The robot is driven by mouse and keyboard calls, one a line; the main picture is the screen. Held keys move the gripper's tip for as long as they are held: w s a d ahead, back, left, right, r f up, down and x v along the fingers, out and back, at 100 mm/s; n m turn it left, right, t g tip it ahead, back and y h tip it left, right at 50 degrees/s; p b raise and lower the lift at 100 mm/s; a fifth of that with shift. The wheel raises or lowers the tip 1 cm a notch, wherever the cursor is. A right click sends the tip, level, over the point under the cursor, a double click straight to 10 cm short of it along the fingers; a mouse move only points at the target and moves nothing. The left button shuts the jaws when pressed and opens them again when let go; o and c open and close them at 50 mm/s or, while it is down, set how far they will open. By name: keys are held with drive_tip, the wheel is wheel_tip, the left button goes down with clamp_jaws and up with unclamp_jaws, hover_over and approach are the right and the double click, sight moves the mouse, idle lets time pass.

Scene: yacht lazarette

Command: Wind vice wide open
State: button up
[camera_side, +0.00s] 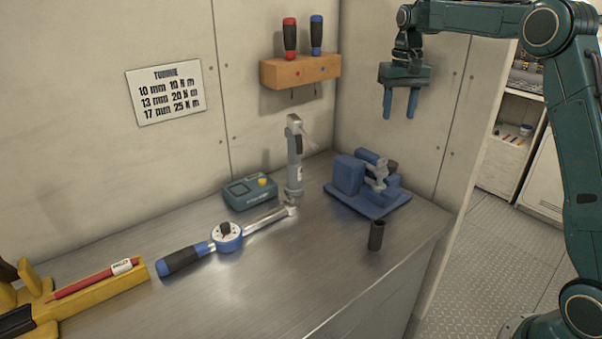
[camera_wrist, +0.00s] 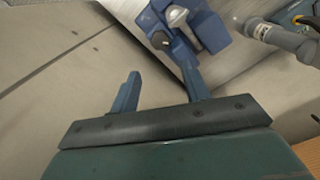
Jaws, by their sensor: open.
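A blue vice (camera_side: 366,186) stands on a blue base plate at the right end of the steel bench. A grey metal part sits at its jaws, with a dark round piece beside it; I cannot tell how far the jaws are apart. In the wrist view the vice (camera_wrist: 182,28) shows at the top, beyond the fingers. My gripper (camera_side: 400,112) hangs above and to the right of the vice, fingers pointing down, open and empty. Its two blue fingers also show in the wrist view (camera_wrist: 160,82), well apart and touching nothing.
A dark socket (camera_side: 376,235) stands near the bench's front edge. A torque wrench (camera_side: 228,238), a grey upright tool (camera_side: 294,165) and a teal box (camera_side: 250,193) lie left of the vice. A wooden rack (camera_side: 300,70) holds two screwdrivers. A yellow holder (camera_side: 95,290) is far left.

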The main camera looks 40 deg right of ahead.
sight(391, 162)
wheel_tip(391, 162, down, 14)
drive_tip(key=shift+r, duration=0.15)
idle(0.7)
drive_tip(key=shift+c, duration=0.3)
drive_tip(key=c, duration=0.6)
